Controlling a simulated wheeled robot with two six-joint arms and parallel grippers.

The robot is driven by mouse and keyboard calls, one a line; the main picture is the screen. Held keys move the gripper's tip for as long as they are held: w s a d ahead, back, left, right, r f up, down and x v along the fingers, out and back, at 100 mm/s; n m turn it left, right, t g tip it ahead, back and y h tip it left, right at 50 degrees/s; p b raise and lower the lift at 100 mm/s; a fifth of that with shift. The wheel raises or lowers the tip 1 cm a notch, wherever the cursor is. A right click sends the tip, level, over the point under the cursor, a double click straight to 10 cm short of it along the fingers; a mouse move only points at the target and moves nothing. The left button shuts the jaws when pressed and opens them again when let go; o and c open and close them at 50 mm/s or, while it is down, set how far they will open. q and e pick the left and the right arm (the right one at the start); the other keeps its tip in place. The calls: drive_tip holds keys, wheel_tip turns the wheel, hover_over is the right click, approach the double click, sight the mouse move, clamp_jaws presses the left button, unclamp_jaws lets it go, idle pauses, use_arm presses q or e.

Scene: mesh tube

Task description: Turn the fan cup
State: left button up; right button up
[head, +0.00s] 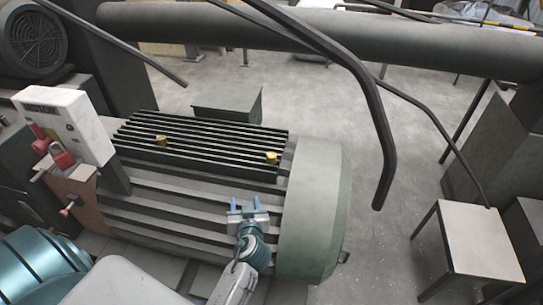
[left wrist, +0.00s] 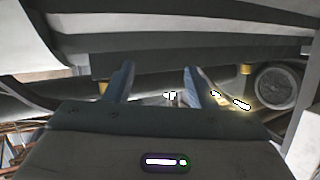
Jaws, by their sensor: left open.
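What I take to be the fan cup is the smooth pale green round cover (head: 313,205) on the right end of a large ribbed motor (head: 190,205) in the head view. My left gripper (head: 247,203) is in front of the motor's ribs, a little left of the cover. Its two blue fingers are spread, with nothing seen between them. In the left wrist view the open fingers (left wrist: 156,80) point toward the motor's dark ribbed side (left wrist: 190,40). I cannot tell whether they touch it. My right gripper is not in view.
A white switch box (head: 68,122) with red padlocks stands at the motor's left. Bent dark bars (head: 350,75) and a thick pipe (head: 300,30) cross above and behind. A small light table (head: 478,240) stands at right. Floor between it and the cover is clear.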

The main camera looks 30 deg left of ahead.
sight(272, 158)
use_arm(q)
drive_tip(key=w+d+r+t, duration=0.4)
drive_tip(key=w+d+r, duration=0.15)
drive_tip(key=w, duration=0.25)
drive_tip(key=shift+m, duration=0.3)
drive_tip(key=p+x, duration=0.2)
drive_tip(key=x, duration=0.2)
drive_tip(key=p+x, duration=0.2)
drive_tip(key=x, duration=0.2)
drive_tip(key=shift+w+a+r, duration=0.2)
drive_tip(key=shift+a+r, duration=0.05)
drive_tip(key=shift+a, duration=0.1)
drive_tip(key=shift+x, duration=0.8)
drive_tip(key=shift+f, duration=0.2)
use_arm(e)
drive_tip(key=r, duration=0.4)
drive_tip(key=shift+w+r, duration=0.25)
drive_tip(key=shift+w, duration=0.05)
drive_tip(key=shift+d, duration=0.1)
use_arm(q)
drive_tip(key=c, duration=0.9)
drive_tip(key=shift+c, duration=0.2)
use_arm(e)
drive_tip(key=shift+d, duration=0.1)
